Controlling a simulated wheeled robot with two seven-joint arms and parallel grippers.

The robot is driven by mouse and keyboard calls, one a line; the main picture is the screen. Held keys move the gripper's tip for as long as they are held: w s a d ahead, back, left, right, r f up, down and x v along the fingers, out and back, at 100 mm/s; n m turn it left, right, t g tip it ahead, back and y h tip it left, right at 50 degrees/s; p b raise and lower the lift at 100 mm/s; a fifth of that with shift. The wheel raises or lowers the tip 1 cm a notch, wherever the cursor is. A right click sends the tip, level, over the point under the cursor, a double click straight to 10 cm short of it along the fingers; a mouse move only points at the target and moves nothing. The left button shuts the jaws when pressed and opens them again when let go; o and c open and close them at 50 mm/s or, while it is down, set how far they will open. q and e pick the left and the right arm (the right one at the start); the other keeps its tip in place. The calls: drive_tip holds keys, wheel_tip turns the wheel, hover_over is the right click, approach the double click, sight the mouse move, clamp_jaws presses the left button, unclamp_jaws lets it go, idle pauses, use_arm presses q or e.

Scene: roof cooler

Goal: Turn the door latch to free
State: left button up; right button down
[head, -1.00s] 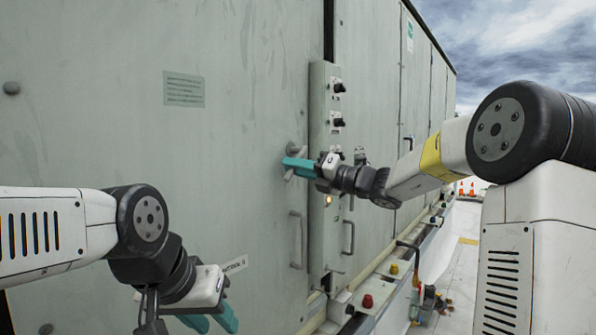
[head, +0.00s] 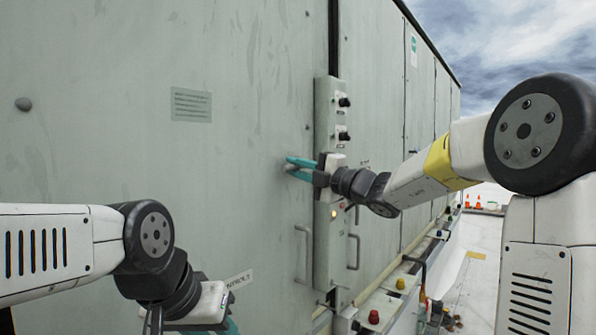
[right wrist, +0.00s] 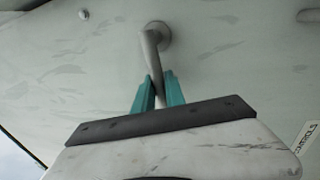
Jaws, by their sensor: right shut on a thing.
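The door latch (right wrist: 150,48) is a grey lever on a round base, fixed to the pale green cabinet door (head: 250,60). My right gripper (right wrist: 159,85) is shut on the lever, with a teal finger on each side of its free end. In the right wrist view the lever runs from its base down between the fingers. In the head view my right gripper (head: 296,167) reaches the door from the right and its fingers hide most of the latch. My left gripper (head: 226,325) is low at the bottom edge, with its fingers partly cut off.
A narrow control box (head: 325,110) with black knobs and a lit button (head: 334,214) stands close behind my right gripper. A door handle (head: 303,253) is below the latch. A ledge with red (head: 374,317) and yellow (head: 400,284) caps runs along the cabinet foot. Open roof lies right.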

idle(0.5)
drive_tip(key=c, duration=1.4)
unclamp_jaws()
drive_tip(key=v, duration=0.7)
drive_tip(key=shift+s+d, duration=0.25)
drive_tip(key=shift+d, duration=0.1)
